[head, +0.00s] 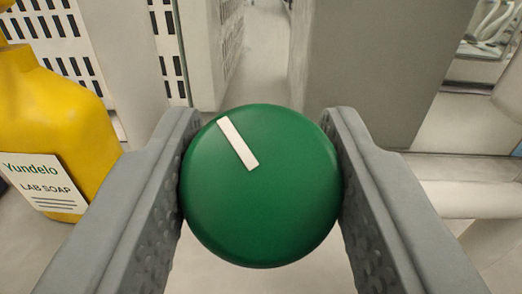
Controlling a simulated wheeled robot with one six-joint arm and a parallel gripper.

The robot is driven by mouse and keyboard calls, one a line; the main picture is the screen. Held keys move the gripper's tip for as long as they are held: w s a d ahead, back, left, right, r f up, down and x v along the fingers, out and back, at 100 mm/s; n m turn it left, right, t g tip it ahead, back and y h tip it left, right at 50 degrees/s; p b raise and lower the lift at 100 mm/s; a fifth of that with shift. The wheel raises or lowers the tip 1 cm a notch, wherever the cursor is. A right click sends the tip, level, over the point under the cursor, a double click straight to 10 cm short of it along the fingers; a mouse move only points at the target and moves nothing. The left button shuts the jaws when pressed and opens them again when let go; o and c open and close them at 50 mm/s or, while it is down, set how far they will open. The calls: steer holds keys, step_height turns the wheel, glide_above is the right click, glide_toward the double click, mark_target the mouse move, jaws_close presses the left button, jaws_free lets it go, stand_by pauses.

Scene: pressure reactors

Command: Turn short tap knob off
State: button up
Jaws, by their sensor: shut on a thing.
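The tap knob (262,205) is a round green disc with a white marker line on its face, in the middle of the head view. The line tilts, with its outer end toward the upper left. My gripper (262,190) has its two grey textured fingers on the knob's left and right sides, and it is shut on the knob. The tap body behind the knob is hidden.
A yellow lab soap bottle (50,115) stands close to the left finger. A slotted white panel (70,50) is behind it. A grey block (380,70) stands behind and to the right. A pale horizontal bar (460,188) is at the right.

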steer(key=m+h, duration=0.4)
steer(key=shift+a+m+g, duration=0.1)
steer(key=shift+m+g, duration=0.2)
steer(key=shift+m, duration=0.1)
steer(key=shift+m+g+h, duration=1)
steer(key=shift+m+h, duration=1.1)
steer(key=shift+m, duration=0.3)
steer(key=o, duration=1)
steer(key=n+t+y, duration=0.1)
steer(key=n+y, duration=0.1)
steer(key=n, duration=0.1)
steer(key=n+t+y, duration=0.1)
steer(key=n+y, duration=0.1)
steer(key=n, duration=0.1)
steer(key=shift+d+y, duration=0.2)
steer(key=shift+y, duration=0.2)
steer(key=shift+a+n+y, duration=0.1)
steer(key=shift+n+y, duration=2.6)
steer(key=shift+n, duration=0.1)
